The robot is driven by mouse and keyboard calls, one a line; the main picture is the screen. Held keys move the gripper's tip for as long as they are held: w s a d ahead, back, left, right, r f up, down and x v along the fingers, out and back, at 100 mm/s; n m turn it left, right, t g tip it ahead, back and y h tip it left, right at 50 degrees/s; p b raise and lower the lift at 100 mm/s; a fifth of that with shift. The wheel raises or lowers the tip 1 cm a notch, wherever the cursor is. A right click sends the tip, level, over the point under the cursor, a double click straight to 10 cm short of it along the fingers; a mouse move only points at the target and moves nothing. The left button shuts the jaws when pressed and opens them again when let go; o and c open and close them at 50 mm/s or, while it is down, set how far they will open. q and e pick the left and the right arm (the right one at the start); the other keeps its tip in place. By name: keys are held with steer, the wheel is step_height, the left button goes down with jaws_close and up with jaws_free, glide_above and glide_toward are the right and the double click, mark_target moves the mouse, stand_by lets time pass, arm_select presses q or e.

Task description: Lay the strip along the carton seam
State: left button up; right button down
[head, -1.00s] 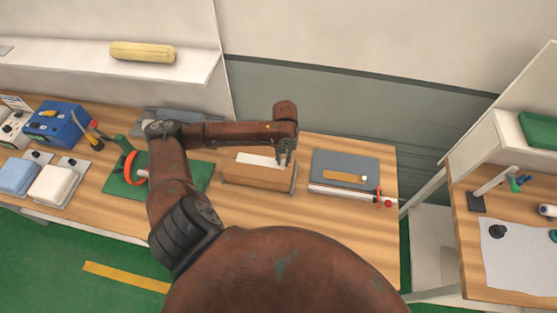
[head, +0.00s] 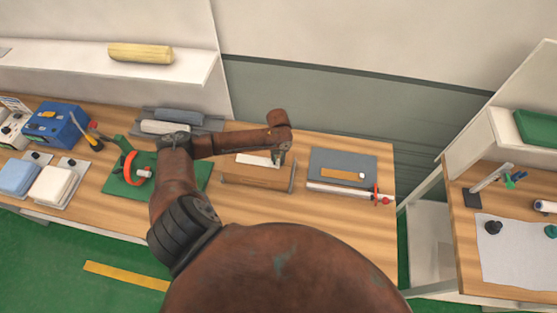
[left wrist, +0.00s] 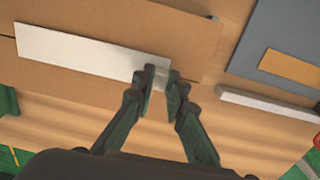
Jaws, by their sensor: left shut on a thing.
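The carton (head: 258,180) is a low brown box on the wooden bench, in the middle of the head view. Its brown top (left wrist: 110,14) fills the upper part of the left wrist view. The white strip (head: 252,159) lies flat over the carton top, lengthwise with it; it also shows in the left wrist view (left wrist: 85,50). My left gripper (head: 277,161) is over the carton's right part, its fingers (left wrist: 160,80) closed on the strip's right end. The strip covers most of the seam, and I cannot tell whether it touches the carton all along. My right gripper is not in view.
Right of the carton are a grey board (head: 325,159) with an orange-brown piece (head: 343,174) and a white bar (head: 335,188). Bare bench (head: 300,225) shows in front of the carton.

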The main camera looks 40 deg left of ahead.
arm_select(q)
steer(key=shift+f, duration=0.1)
steer(key=o, duration=0.8)
steer(key=shift+c, duration=0.2)
step_height(320, 180, up, 12)
steer(key=b, duration=0.1)
